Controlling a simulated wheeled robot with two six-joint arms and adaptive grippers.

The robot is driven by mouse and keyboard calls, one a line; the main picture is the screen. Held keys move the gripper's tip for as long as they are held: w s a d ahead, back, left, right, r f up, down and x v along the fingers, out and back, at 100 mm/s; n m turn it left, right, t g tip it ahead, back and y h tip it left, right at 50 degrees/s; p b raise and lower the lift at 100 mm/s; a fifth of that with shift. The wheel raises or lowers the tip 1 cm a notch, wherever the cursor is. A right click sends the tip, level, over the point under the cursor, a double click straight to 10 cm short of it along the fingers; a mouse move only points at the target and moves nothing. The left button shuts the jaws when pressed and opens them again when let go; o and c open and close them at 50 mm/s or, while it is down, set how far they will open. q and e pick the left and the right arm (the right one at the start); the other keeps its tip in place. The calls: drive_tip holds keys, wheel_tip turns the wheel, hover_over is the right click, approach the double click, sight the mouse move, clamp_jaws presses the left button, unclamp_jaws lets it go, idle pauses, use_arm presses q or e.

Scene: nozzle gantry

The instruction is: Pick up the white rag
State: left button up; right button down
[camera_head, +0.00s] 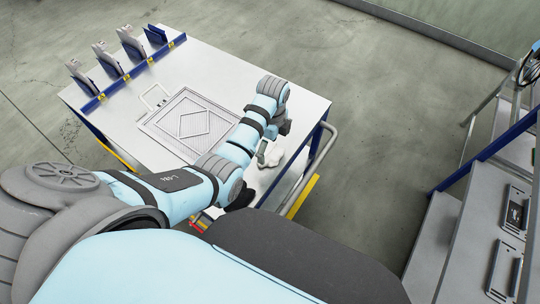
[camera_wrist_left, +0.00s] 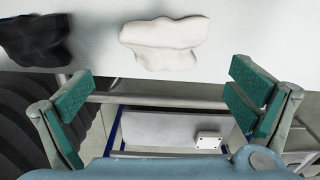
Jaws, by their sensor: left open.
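The white rag (camera_head: 272,156) lies crumpled on the white table top, near its right edge, partly hidden by my left arm in the head view. In the left wrist view the white rag (camera_wrist_left: 165,43) lies flat and whole on the table, beyond the fingertips. My left gripper (camera_wrist_left: 160,95) is open and empty, with its green pads wide apart. In the head view my left gripper (camera_head: 281,128) hangs over the right part of the table, close to the rag. My right gripper does not show.
A black rag (camera_wrist_left: 34,40) lies left of the white one. The table (camera_head: 215,65) carries a grey framed plate with a diamond pattern (camera_head: 193,122) and a blue rack (camera_head: 134,66) of upright parts. A grey handrail (camera_head: 322,150) runs along the right side. Shelves (camera_head: 480,210) stand further right.

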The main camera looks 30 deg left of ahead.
sight(270, 153)
use_arm(q)
drive_tip(key=f, duration=0.2)
drive_tip(key=f+b, duration=0.1)
drive_tip(key=f, duration=0.3)
drive_tip(key=shift+w+a, duration=0.3)
drive_tip(key=shift+a, duration=0.1)
drive_tip(key=shift+s+r, duration=0.1)
drive_tip(key=shift+s, duration=0.05)
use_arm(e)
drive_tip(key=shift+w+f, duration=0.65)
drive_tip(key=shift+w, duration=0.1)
use_arm(q)
drive_tip(key=shift+c, duration=1)
drive_tip(key=c, duration=0.8)
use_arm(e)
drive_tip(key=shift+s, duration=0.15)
use_arm(q)
drive_tip(key=shift+r, duration=0.1)
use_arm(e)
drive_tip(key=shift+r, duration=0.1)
